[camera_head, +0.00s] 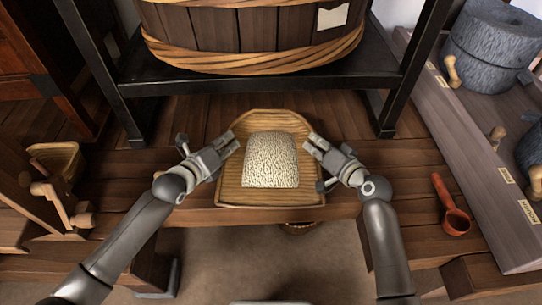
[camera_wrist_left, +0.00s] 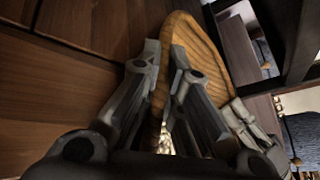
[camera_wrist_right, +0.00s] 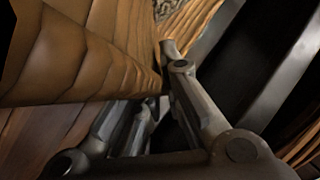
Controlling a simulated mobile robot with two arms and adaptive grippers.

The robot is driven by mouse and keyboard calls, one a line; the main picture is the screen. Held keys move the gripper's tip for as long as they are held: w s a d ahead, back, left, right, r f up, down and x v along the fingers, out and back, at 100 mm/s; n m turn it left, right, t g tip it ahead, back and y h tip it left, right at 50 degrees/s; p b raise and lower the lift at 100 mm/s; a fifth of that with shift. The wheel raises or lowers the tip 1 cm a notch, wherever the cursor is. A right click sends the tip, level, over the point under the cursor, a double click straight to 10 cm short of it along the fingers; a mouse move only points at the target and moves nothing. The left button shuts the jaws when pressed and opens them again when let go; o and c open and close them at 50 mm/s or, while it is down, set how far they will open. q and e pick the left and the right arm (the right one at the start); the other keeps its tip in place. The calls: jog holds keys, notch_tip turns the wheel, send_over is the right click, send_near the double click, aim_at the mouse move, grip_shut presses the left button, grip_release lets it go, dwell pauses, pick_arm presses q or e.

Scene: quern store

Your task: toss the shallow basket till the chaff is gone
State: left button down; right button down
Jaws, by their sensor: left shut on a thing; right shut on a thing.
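The shallow basket (camera_head: 270,196), of tan ribbed weave, is in the middle of the head view, over the front of the wooden bench. A pale, speckled heap of grain (camera_head: 271,158) fills its middle; I cannot tell chaff from grain in it. My left gripper (camera_head: 232,142) is shut on the basket's left rim, and the rim shows between its fingers in the left wrist view (camera_wrist_left: 200,50). My right gripper (camera_head: 311,144) is shut on the right rim, which also shows in the right wrist view (camera_wrist_right: 75,65). Whether the basket touches the bench is unclear.
A large wooden tub (camera_head: 250,30) stands on a black metal frame (camera_head: 240,80) behind the basket. A red-brown scoop (camera_head: 455,215) lies at right, beside a sloped shelf with stone querns (camera_head: 490,45). The bench beside both arms is mostly clear.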

jog(key=shift+r, duration=0.15)
